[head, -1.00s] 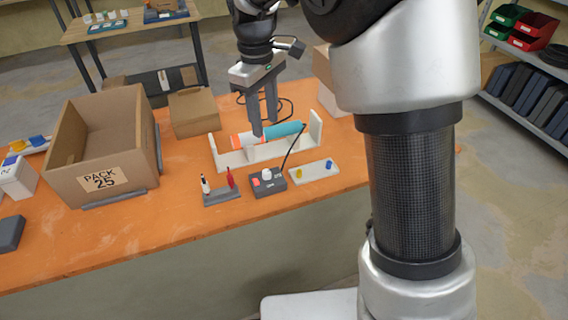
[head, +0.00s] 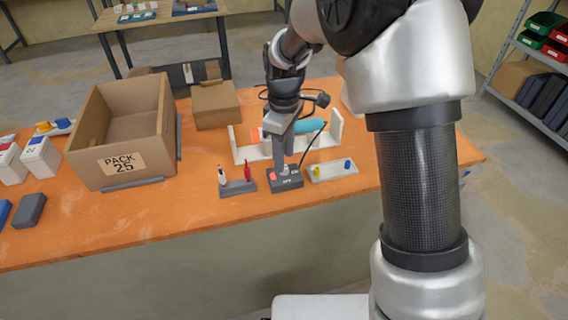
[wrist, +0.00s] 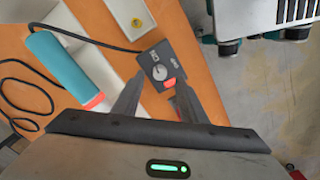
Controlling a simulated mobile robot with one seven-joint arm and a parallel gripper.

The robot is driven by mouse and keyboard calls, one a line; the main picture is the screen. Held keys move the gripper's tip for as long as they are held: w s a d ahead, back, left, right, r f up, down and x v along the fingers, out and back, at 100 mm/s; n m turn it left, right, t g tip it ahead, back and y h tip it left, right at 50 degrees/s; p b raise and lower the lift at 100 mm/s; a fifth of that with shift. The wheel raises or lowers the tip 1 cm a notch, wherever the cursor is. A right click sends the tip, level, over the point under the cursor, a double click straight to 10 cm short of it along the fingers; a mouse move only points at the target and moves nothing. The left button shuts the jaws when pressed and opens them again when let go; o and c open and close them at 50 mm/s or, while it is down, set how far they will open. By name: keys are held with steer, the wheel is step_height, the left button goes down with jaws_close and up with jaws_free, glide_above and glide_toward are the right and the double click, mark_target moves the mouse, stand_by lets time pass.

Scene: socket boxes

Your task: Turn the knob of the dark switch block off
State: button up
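The dark switch block (head: 287,182) sits near the front edge of the orange table. In the wrist view the block (wrist: 157,56) shows a round light knob (wrist: 159,73) on its top and a red-orange part at one end. A black cable runs from it. My gripper (head: 284,164) points down just above the block, in front of the white holder. In the wrist view its two fingers (wrist: 152,96) are spread apart, with nothing held between them; the knob appears beyond the fingertips. I cannot tell the exact height gap or whether the fingers touch the block.
A teal cylinder with an orange end (head: 309,126) lies in a white holder (head: 333,138) behind. A grey stand (head: 238,188) with white and red pegs is left of the block, a pale plate (head: 333,171) right. A cardboard box (head: 125,165) stands further left.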

steer(key=shift+f, duration=1.6)
jaws_close()
